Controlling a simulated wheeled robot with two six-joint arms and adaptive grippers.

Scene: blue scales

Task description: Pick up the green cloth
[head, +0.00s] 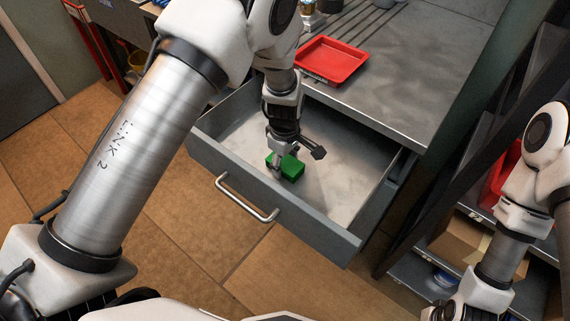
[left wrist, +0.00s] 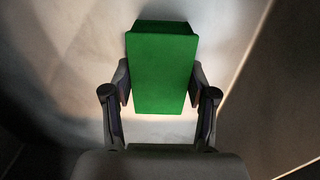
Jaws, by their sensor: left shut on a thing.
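The green cloth (head: 291,167) is a small folded block inside the open drawer (head: 340,195). It also shows in the left wrist view (left wrist: 161,70), between my two fingers. My left gripper (head: 277,165) reaches down into the drawer and is shut on the cloth, with one finger on each side. I cannot tell whether the cloth touches the drawer floor. My right arm shows at the right edge, but its gripper's fingers are not in view.
A red tray (head: 329,60) lies on the grey worktop (head: 405,75) behind the drawer. The drawer front has a metal handle (head: 247,199). Shelves with a cardboard box (head: 463,240) stand at the right. The rest of the drawer is empty.

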